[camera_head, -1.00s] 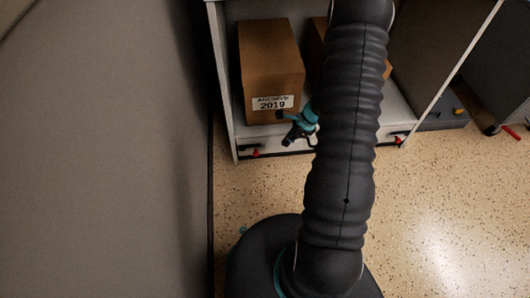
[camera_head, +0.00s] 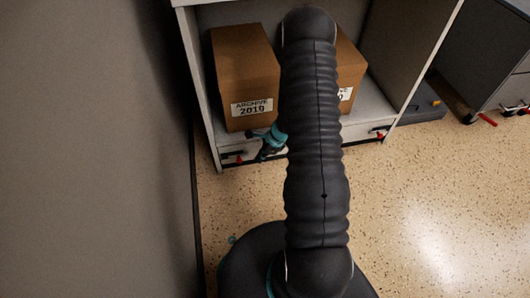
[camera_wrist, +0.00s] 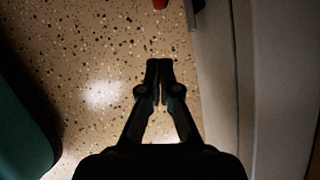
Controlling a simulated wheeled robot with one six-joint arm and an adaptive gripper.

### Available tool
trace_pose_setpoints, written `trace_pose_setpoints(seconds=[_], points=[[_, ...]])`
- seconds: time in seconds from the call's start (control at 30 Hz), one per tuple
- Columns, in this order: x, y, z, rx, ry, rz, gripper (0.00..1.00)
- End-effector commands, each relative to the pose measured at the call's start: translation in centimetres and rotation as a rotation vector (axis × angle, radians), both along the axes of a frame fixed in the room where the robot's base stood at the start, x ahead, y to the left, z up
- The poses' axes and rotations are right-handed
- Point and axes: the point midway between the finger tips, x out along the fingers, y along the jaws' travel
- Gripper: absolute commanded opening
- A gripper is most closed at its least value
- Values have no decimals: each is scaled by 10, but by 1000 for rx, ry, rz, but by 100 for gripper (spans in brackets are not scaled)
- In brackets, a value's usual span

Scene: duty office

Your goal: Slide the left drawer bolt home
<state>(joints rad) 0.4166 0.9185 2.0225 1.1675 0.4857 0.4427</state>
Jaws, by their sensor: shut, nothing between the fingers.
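The left drawer bolt (camera_head: 238,159), a dark bar with a red knob, is low on the cabinet front at the left. A similar right bolt (camera_head: 380,134) is at the front's right end. My gripper (camera_wrist: 159,65) is shut and empty, its fingertips together over the floor beside a pale upright surface. In the head view it is partly hidden by my arm, just right of the left bolt and apart from it in the picture. A red piece (camera_wrist: 160,3), cut off by the top edge of the wrist view, lies beyond the fingertips; I cannot tell which bolt it belongs to.
Brown archive boxes (camera_head: 246,75) stand on the shelf above the drawer front (camera_head: 300,148). A large grey panel (camera_head: 90,150) fills the left side. Speckled floor (camera_head: 420,200) is clear at the right.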

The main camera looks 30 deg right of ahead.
Motion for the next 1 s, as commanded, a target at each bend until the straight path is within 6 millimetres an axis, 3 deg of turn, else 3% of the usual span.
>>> trace_pose_setpoints(seconds=[0.07, 0.4, 1.0], points=[[2, 6, -16, 1, 1, 2, 0], [17, 39, -7, -2, -1, 1, 0], [21, 42, -8, -1, 0, -24, 0]])
